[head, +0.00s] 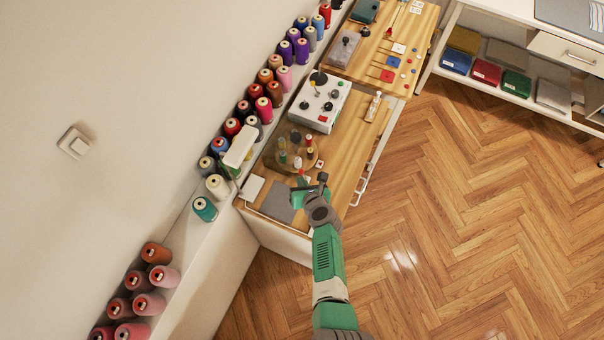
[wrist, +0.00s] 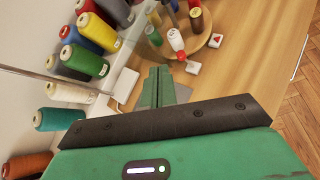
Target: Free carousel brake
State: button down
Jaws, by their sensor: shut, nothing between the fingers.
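The carousel is a round brown disc (head: 277,160) bearing several small thread spools, on the wooden worktop. A white block with a red triangle (wrist: 216,40) sits beside the disc, and a plain white block (wrist: 193,67) is nearer my fingers. I cannot tell which part is the brake. My green gripper (wrist: 158,87) is shut and empty, above the worktop just short of the carousel. In the head view my arm partly hides it.
A white control box (head: 320,103) with knobs stands behind the carousel. Large thread cones (head: 217,187) line the shelf on the left. A grey pad (head: 278,201) lies at the worktop's near left. A small wooden figure (head: 374,106) stands at the right edge.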

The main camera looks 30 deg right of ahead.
jog(key=shift+s+a+r+p, duration=0.25)
jog(key=shift+r+p, duration=0.05)
jog(key=shift+r, duration=0.15)
jog(key=shift+s+a+r+p, duration=0.2)
jog(key=shift+s+r+p, duration=0.05)
jog(key=shift+r, duration=0.2)
jog(key=shift+w, duration=0.1)
